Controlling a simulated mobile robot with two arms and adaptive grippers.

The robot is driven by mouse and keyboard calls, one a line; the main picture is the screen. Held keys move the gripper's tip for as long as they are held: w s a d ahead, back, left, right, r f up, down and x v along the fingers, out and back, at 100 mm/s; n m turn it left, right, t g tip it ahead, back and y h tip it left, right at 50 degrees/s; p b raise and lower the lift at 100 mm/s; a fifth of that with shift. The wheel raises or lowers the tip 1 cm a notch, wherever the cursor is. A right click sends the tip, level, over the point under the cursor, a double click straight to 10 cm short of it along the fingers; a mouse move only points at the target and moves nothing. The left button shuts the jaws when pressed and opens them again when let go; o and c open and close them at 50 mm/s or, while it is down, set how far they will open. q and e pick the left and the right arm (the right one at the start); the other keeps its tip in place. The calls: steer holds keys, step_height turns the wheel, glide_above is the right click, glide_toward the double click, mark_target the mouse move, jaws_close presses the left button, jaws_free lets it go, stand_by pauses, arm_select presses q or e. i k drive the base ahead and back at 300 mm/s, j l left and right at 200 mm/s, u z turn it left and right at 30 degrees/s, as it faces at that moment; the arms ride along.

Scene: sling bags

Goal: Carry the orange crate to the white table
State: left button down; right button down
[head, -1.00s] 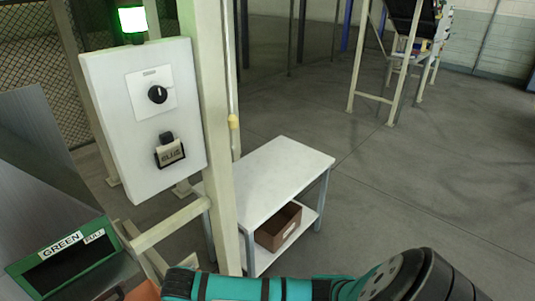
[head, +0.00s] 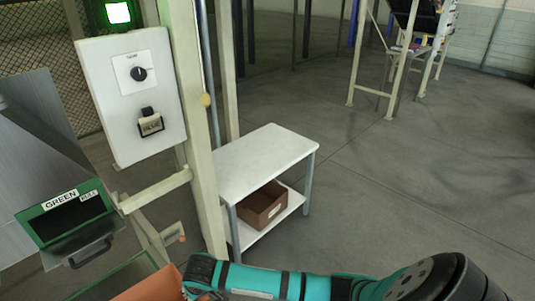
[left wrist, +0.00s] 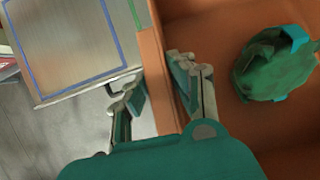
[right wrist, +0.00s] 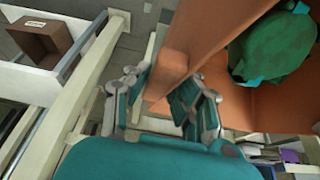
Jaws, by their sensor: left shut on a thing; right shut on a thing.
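The orange crate (head: 150,287) shows at the bottom edge of the head view, mostly cut off. My left gripper (left wrist: 160,95) is shut on one wall of the crate (left wrist: 153,70) in the left wrist view. My right gripper (right wrist: 155,100) is shut on another part of its wall (right wrist: 205,35) in the right wrist view. A green bag (left wrist: 272,68) lies inside the crate; it also shows in the right wrist view (right wrist: 275,45). The white table (head: 262,160) stands ahead, with a bare top and a lower shelf.
A brown box (head: 263,206) sits on the table's lower shelf. A cream post (head: 190,130) with a white control panel (head: 130,95) stands left of the table. A metal chute with a green-framed slot labelled GREEN (head: 72,218) is at left. Floor right of the table is clear.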

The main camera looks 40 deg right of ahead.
mark_target(259, 152)
steer(key=z, duration=1.35)
steer(key=i+l+z, duration=0.15)
steer(key=i+z, duration=0.15)
steer(key=z, duration=0.15)
steer(key=i+z, duration=0.25)
steer(key=z, duration=0.25)
steer(key=i+j+u, duration=0.1)
steer(key=i, duration=1.15)
steer(key=i+l+u, duration=0.1)
steer(key=i+u, duration=0.25)
steer(key=i, duration=0.75)
steer(key=i+l+u, duration=0.3)
steer(key=i+u, duration=0.15)
steer(key=i, duration=0.05)
